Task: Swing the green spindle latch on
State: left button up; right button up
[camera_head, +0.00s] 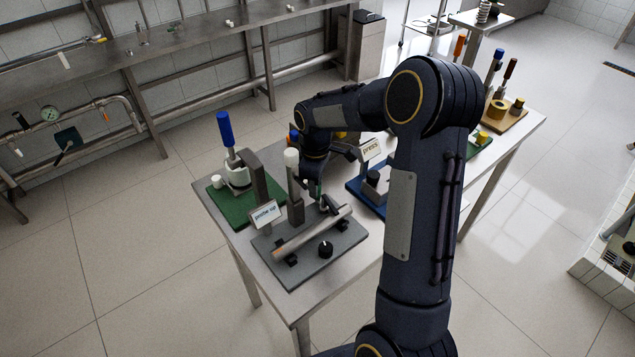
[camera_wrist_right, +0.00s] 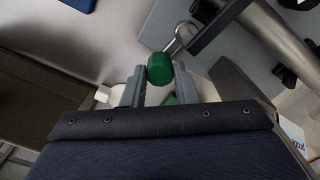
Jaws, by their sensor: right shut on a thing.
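The green knob of the spindle latch (camera_wrist_right: 160,67) sits between the two fingertips of my right gripper (camera_wrist_right: 157,78) in the right wrist view. The fingers are shut on it. A metal rod with a rounded end (camera_wrist_right: 182,38) lies just beyond the knob. In the head view my right gripper (camera_head: 316,186) reaches down over the grey fixture plate (camera_head: 340,248) on the table, and the knob shows only as a small green patch. My arm hides part of the fixture. My left gripper is not in view.
A green board (camera_head: 234,208) with a blue-handled tool (camera_head: 226,135) stands to the left. A blue press base (camera_head: 372,201) is to the right, close to my arm.

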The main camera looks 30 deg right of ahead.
dwell(0.4)
jog(key=o, duration=1)
notch_tip(320, 180, up, 8)
jog(key=shift+f+b, duration=0.1)
jog(key=shift+b, duration=0.2)
